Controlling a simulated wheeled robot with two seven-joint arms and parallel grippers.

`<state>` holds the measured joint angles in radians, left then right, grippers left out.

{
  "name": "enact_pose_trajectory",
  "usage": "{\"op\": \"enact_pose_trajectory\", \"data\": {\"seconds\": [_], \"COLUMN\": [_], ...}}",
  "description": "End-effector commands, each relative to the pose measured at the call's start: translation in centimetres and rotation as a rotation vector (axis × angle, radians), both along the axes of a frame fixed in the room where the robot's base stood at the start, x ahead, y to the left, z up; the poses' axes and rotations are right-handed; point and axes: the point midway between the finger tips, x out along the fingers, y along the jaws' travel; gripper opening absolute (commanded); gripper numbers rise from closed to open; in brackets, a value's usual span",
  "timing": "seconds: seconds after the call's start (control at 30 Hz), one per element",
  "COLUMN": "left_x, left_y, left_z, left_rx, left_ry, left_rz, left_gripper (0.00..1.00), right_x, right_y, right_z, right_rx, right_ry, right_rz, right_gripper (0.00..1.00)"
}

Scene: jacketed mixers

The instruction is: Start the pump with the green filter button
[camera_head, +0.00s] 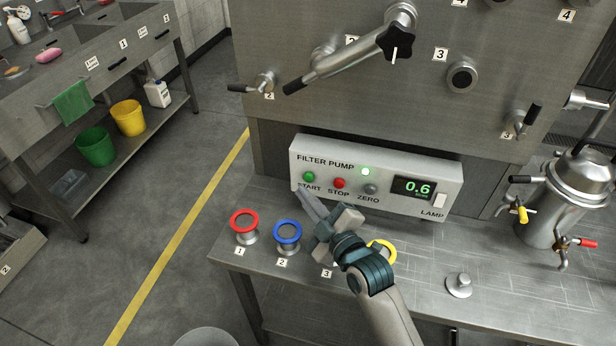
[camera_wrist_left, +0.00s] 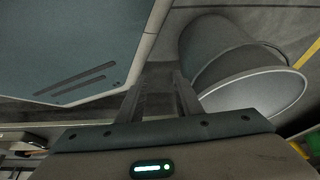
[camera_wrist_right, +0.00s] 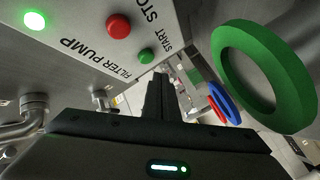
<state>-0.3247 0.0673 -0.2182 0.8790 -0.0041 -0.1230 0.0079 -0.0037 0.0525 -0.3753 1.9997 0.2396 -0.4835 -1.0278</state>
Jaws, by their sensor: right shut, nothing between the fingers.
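The pump panel (camera_head: 440,172), marked FILTER PUMP, stands on the bench. Its green START button (camera_head: 309,177) is at the left end, beside the red STOP button (camera_head: 339,183) and the grey ZERO button (camera_head: 370,189). A small lamp (camera_head: 365,171) glows pale green and the display (camera_head: 413,188) reads 0.6. My right gripper (camera_head: 303,194) is shut and empty, its tips just below the START button, with no clear contact. The right wrist view shows the green button (camera_wrist_right: 146,56) above the shut fingers (camera_wrist_right: 158,92). My left gripper (camera_wrist_left: 161,84) is open and empty, away from the panel.
A red ring (camera_head: 244,221), a blue ring (camera_head: 287,232) and a yellow ring (camera_head: 384,251) stand along the bench. A green ring (camera_wrist_right: 265,78) is close to my right gripper. A steel vessel (camera_head: 556,205) stands right. A grey bin (camera_wrist_left: 250,80) is near my left gripper.

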Motion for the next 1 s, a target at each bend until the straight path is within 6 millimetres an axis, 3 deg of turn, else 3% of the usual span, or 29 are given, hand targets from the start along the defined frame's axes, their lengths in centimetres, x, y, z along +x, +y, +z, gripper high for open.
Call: {"op": "enact_pose_trajectory", "data": {"seconds": [0.4, 1.0], "left_x": [0.0, 0.0], "left_y": [0.0, 0.0], "left_z": [1.7, 1.7], "left_rx": [0.0, 0.0], "left_ry": [0.0, 0.0], "left_rz": [0.0, 0.0], "left_gripper": [0.33, 0.33], "right_x": [-3.2, -3.5], "right_y": [1.0, 1.1], "right_z": [0.1, 0.0], "right_rx": [0.0, 0.0], "right_ry": [0.002, 0.001], "right_rz": [0.0, 0.001], "right_gripper": [0.0, 0.0]}}
